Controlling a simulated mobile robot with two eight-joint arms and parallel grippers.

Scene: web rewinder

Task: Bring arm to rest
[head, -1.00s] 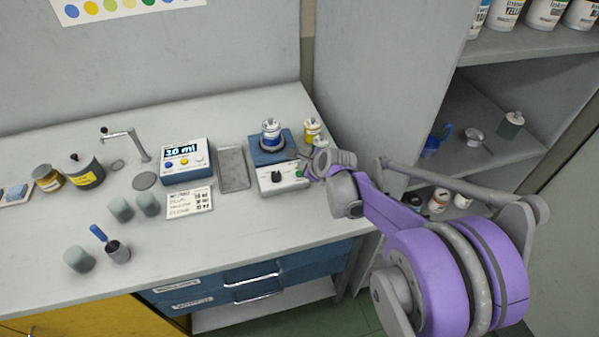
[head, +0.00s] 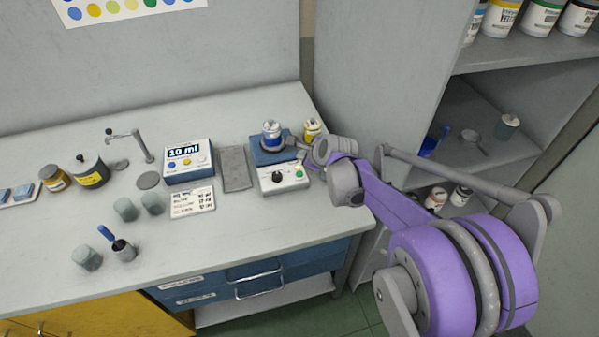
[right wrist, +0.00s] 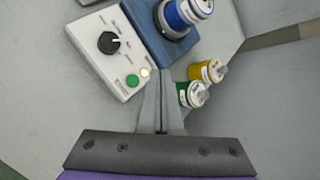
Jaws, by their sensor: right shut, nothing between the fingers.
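My right gripper (head: 301,147) is at the right end of the bench, beside the blue-and-white device (head: 283,179). In the right wrist view its two fingers (right wrist: 162,84) lie together with nothing between them. The tips are close to the device's edge; I cannot tell whether they touch it. A blue-labelled bottle (head: 271,133) stands on the device, apart from the fingers. My purple right arm (head: 385,205) reaches in from the lower right. My left gripper is not in view.
A yellow bottle (head: 312,129) stands behind the gripper. A green bottle (right wrist: 192,94) is close beside the fingers in the wrist view. A grey shelf unit (head: 385,75) with paint pots rises to the right. Cups, a dispenser (head: 188,162) and a tray (head: 236,168) occupy the bench.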

